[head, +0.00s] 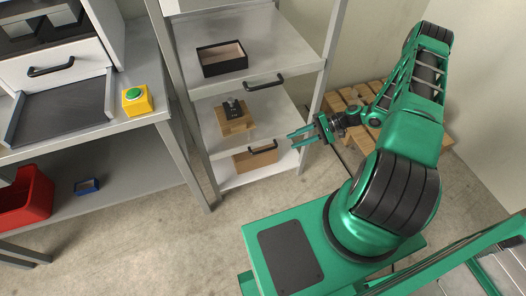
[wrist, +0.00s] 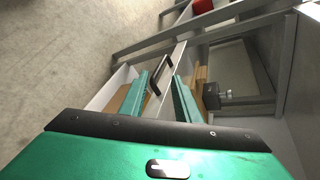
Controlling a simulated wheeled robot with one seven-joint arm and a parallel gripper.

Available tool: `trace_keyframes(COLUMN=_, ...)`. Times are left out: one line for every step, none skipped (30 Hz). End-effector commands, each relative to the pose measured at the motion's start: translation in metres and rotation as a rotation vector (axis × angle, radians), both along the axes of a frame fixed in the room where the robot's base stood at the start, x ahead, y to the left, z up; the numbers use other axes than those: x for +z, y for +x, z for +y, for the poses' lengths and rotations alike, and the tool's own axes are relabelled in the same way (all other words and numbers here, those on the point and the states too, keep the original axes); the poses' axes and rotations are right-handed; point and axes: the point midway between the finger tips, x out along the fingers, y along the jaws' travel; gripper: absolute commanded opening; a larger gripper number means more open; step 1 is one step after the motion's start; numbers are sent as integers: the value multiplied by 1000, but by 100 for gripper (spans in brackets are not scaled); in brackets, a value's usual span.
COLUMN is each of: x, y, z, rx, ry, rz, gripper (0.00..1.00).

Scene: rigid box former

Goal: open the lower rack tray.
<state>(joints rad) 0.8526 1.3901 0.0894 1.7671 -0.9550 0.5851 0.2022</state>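The rack's lower tray (head: 209,131) is a pale tray holding a brown block with a dark part on it. Its black bar handle (head: 263,147) is on the front; the handle also shows in the wrist view (wrist: 165,68). The tray looks pushed into the rack. My gripper (head: 291,136) is just right of the handle in the head view, apart from it. In the wrist view my gripper (wrist: 162,76) has its two green fingers spread, with the handle lined up beyond the gap between them. Nothing is held.
The upper tray has its own handle (head: 265,84) and a black open box (head: 222,58). A rack post (head: 325,70) stands close to my arm. A wooden pallet (head: 350,98) lies behind. A bench with a yellow button box (head: 137,100) is at left. Floor before the rack is clear.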

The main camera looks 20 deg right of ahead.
Motion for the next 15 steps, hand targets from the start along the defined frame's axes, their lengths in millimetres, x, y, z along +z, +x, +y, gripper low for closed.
trace_keyframes(x=-12, y=-1, z=6, rx=-29, ry=43, rz=-3, gripper=29)
trace_keyframes(x=-17, y=-1, z=9, rx=-46, ry=64, rz=-7, gripper=29)
trace_keyframes(x=-23, y=-1, z=13, rx=-68, ry=91, rz=-13, gripper=29)
trace_keyframes(x=-27, y=0, z=15, rx=-83, ry=109, rz=-17, gripper=29)
trace_keyframes(x=-30, y=0, z=18, rx=-96, ry=127, rz=-21, gripper=29)
trace_keyframes(x=-34, y=0, z=20, rx=-111, ry=147, rz=-25, gripper=29)
trace_keyframes(x=-37, y=1, z=22, rx=-122, ry=160, rz=-28, gripper=29)
trace_keyframes(x=-38, y=1, z=24, rx=-132, ry=172, rz=-31, gripper=29)
trace_keyframes(x=-41, y=1, z=25, rx=-143, ry=184, rz=-34, gripper=29)
trace_keyframes(x=-43, y=1, z=26, rx=-150, ry=191, rz=-36, gripper=29)
trace_keyframes(x=-43, y=2, z=27, rx=-155, ry=197, rz=-38, gripper=29)
trace_keyframes(x=-44, y=2, z=28, rx=-160, ry=204, rz=-40, gripper=29)
trace_keyframes(x=-45, y=2, z=29, rx=-163, ry=208, rz=-41, gripper=29)
trace_keyframes(x=-46, y=2, z=31, rx=-165, ry=210, rz=-40, gripper=29)
trace_keyframes(x=-46, y=3, z=33, rx=-166, ry=211, rz=-41, gripper=29)
